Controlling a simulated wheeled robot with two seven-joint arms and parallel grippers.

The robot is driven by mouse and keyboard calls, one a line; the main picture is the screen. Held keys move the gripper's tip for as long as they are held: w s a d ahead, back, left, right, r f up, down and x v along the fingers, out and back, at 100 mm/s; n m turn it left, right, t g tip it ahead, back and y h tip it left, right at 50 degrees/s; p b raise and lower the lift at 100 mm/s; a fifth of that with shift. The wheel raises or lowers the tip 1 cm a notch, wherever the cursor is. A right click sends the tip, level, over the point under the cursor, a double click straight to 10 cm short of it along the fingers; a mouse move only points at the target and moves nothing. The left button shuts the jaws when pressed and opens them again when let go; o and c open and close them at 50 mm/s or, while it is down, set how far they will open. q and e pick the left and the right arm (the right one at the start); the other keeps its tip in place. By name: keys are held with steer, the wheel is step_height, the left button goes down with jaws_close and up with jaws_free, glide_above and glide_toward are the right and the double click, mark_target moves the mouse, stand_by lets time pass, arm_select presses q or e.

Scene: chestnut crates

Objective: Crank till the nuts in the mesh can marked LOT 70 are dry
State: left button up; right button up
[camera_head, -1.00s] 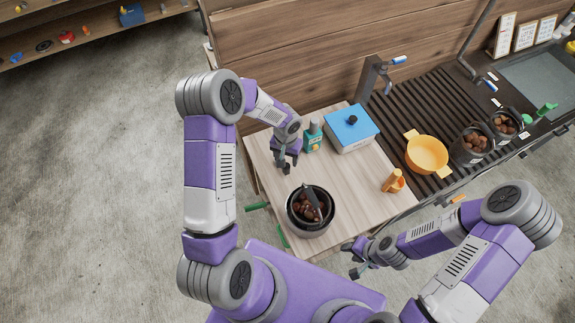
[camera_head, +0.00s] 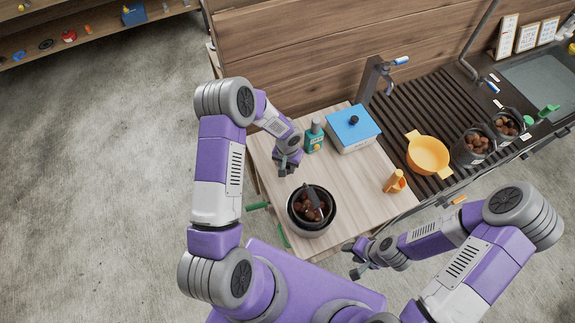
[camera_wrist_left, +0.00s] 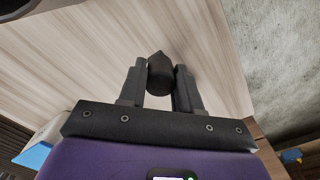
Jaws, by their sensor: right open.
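Two dark mesh cans, a nearer one (camera_head: 461,154) and a farther one (camera_head: 517,134), hold brown nuts on the slatted dark board at the right. I cannot read LOT 70 on either. A grey post (camera_head: 370,78) with a blue-tipped handle (camera_head: 399,60) stands behind the wooden top; I cannot tell if it is a crank. My left gripper (camera_head: 286,170) is over the wooden top, behind the dark pot. In the left wrist view its fingers (camera_wrist_left: 159,84) close on a dark, pointed, nut-like piece (camera_wrist_left: 160,72). My right gripper (camera_head: 354,260) is open and empty by the front edge.
The dark pot (camera_head: 293,222) holds nuts and a dark scoop. A blue-lidded box (camera_head: 350,140), green bottle (camera_head: 314,138) and orange holder (camera_head: 394,183) stand on the wooden top (camera_head: 350,190). A yellow colander (camera_head: 427,155) sits on the slats. The top's middle is clear.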

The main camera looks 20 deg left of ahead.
arm_select(q)
jaws_close()
steer(key=shift+s+a, duration=0.1)
